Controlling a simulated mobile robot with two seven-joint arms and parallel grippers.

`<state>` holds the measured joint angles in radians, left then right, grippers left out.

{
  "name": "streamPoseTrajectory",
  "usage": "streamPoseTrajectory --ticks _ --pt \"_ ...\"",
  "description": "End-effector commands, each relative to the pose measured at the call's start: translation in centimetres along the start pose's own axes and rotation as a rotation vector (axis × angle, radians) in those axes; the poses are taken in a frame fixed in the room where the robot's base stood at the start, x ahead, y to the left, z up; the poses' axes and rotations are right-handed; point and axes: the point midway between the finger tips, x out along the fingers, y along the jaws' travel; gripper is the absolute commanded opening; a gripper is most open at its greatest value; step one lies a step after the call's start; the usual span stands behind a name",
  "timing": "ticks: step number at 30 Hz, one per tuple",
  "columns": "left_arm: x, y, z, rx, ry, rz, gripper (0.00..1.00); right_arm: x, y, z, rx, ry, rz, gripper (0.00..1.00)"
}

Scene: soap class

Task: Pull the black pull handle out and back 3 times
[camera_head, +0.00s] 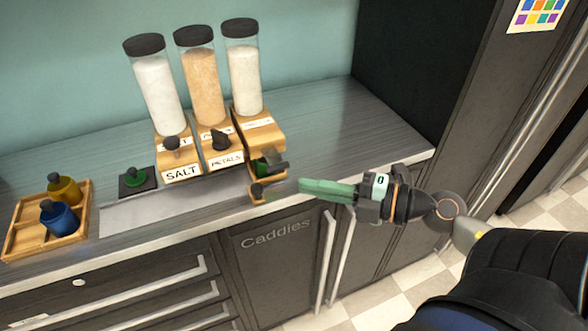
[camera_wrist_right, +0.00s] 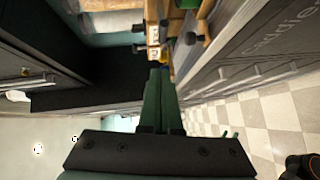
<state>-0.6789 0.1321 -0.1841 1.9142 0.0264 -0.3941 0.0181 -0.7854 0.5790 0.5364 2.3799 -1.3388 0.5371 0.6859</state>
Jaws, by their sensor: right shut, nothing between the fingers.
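Three dispensers stand on the counter, each a clear jar with a black lid on a wooden base. The left one (camera_head: 157,90) reads SALT, the middle one (camera_head: 203,85) reads PETALS, and the right one (camera_head: 245,75) has a partly hidden label. Black knobs show on the left base (camera_head: 172,144) and middle base (camera_head: 220,141). A black handle-like piece (camera_head: 276,166) juts out below the right base. A small wooden caddy (camera_head: 277,191) with a dark knob is below it. My right gripper (camera_head: 301,185) is shut and empty, just right of the caddy, apart from the handle. My left gripper is out of view.
A wooden tray (camera_head: 22,238) with a blue bottle (camera_head: 60,219) and a yellow bottle (camera_head: 65,190) is at the left. A green knob on a black plate (camera_head: 137,178) lies beside it. A grey mat (camera_head: 130,216) lies in front. The counter's right part (camera_head: 350,125) is clear.

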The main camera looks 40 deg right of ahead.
Motion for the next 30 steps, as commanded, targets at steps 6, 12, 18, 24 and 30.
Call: streamPoseTrajectory --ticks 6,12,18,24,30 --pt "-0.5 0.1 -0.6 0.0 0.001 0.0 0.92 3.0 0.1 0.6 -0.003 0.0 0.002 0.0" --pt "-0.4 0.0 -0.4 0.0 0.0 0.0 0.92 4.5 0.0 2.2 0.0 0.0 0.002 0.0" --pt "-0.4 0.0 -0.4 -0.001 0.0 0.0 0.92 5.1 0.0 2.8 0.0 0.0 0.0 0.0" --pt "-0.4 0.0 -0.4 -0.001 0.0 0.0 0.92 5.2 0.0 2.8 0.0 0.001 0.0 0.0" --pt "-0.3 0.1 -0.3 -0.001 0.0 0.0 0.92 5.1 -0.1 2.9 0.001 0.0 -0.001 0.0"
